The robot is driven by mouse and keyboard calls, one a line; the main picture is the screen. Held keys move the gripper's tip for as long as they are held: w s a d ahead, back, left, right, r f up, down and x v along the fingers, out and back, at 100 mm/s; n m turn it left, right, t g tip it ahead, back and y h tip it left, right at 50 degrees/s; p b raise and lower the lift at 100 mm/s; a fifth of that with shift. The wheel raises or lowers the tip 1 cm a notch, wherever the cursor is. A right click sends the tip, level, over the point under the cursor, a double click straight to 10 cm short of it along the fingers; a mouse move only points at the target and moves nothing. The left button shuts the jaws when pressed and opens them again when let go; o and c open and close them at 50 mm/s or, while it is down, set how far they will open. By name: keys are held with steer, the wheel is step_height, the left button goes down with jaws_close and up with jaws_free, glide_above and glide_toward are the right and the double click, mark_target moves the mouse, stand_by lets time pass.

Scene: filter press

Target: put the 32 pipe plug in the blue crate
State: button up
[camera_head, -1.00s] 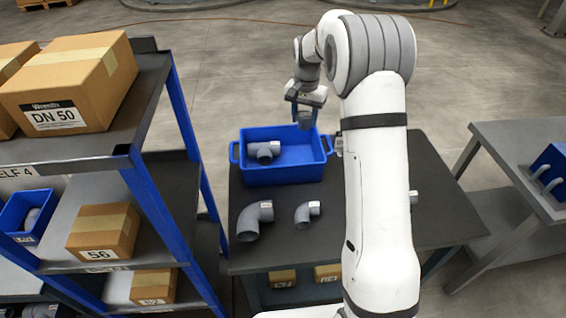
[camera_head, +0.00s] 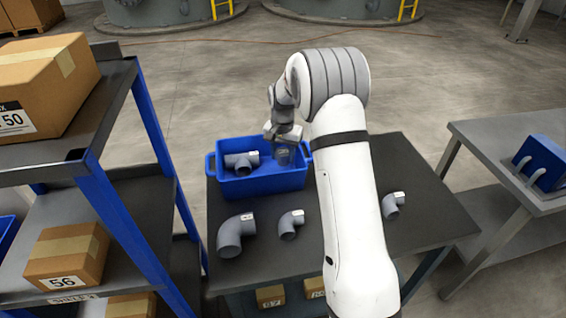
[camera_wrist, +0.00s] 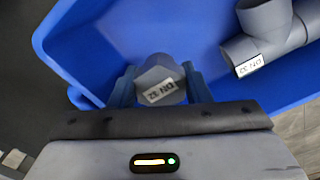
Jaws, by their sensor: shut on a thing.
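The blue crate (camera_head: 262,184) stands on the dark table, at its far left part. My gripper (camera_head: 284,152) is over the right part of the crate. In the wrist view my gripper (camera_wrist: 160,88) is shut on a grey pipe plug (camera_wrist: 158,78) with a white label that seems to read DN 32. The plug is in or just above the crate; its exact height is hard to tell. A grey tee fitting (camera_wrist: 264,38), also labelled DN 32, lies inside the crate, apart from the plug. The tee also shows in the head view (camera_head: 241,163).
A large grey elbow (camera_head: 236,234), a smaller elbow (camera_head: 290,224) and another elbow (camera_head: 391,205) are on the table (camera_head: 425,222). A shelf rack (camera_head: 110,200) with boxes stands at left. Another table (camera_head: 515,165) with a blue container (camera_head: 545,158) is at right.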

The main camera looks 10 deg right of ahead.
mark_target(283, 162)
steer(key=shift+f, duration=1.7)
steer(key=shift+f, duration=0.2)
steer(key=o, duration=0.7)
steer(key=shift+r, duration=0.1)
